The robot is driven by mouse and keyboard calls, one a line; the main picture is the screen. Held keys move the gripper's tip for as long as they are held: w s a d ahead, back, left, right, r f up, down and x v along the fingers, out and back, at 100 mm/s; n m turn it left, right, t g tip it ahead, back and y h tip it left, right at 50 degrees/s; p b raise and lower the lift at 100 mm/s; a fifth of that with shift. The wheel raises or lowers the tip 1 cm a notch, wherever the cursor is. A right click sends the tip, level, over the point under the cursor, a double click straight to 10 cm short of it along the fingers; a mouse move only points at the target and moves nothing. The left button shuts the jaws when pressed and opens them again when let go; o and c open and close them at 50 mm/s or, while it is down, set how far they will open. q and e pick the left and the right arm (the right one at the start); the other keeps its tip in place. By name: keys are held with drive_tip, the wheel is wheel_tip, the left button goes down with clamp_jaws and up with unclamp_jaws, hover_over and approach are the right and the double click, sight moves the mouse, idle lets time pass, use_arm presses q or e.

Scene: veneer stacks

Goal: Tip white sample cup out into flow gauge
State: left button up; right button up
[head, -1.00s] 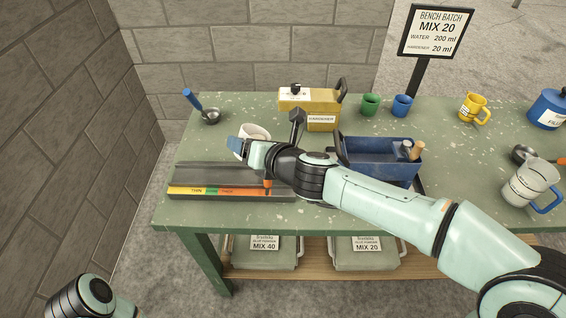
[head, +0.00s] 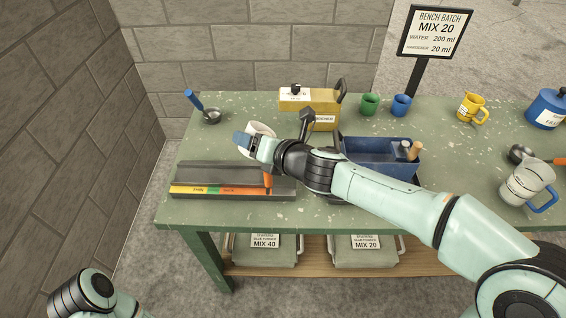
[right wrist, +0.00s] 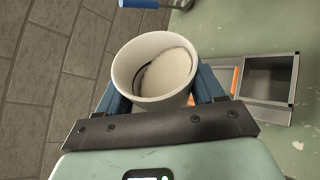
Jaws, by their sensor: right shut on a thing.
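The white sample cup (head: 262,128) is in my right gripper (head: 250,143), above the back edge of the flow gauge. In the right wrist view the cup (right wrist: 119,77) sits between the two blue fingers (right wrist: 160,92), with pale material inside. I cannot tell its exact tilt. The flow gauge (head: 205,178) is a long grey trough on the bench's front left, with a yellow, green and orange scale strip. Its square well (right wrist: 270,78) shows to the right of the cup in the wrist view. My left gripper is out of view; only part of my left arm shows at lower left.
A blue-handled scoop (head: 210,115) lies at the back left of the green bench (head: 300,212). A yellow hardener can (head: 322,104), a blue tray (head: 375,165), and green (head: 369,104) and blue (head: 401,105) cups stand beyond my arm. A clear jug (head: 525,184) stands at right.

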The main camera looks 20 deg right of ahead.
drive_tip(key=shift+d+f+m+y, duration=0.3)
drive_tip(key=shift+f+m+y, duration=0.1)
drive_tip(key=shift+m, duration=0.2)
idle(0.5)
drive_tip(key=shift+f+m+y, duration=0.4)
drive_tip(key=shift+m, duration=0.2)
idle(0.7)
drive_tip(key=shift+w+d+r+m+y+p, duration=0.1)
drive_tip(key=shift+r+m+y+p, duration=0.3)
drive_tip(key=shift+m+p, duration=0.15)
drive_tip(key=shift+w+d+r+m+y+p, duration=0.1)
drive_tip(key=shift+r+m+y+p, duration=0.25)
drive_tip(key=shift+m, duration=0.3)
idle(1.6)
drive_tip(key=shift+w+d+f+m+y+p, duration=0.15)
drive_tip(key=shift+d+f+m+y+p, duration=0.2)
drive_tip(key=shift+d+f+m+p, duration=0.25)
idle(0.7)
drive_tip(key=shift+w+d+f+m+y, duration=0.1)
drive_tip(key=shift+d+f+m+y, duration=0.2)
drive_tip(key=shift+m+y, duration=0.3)
idle(0.7)
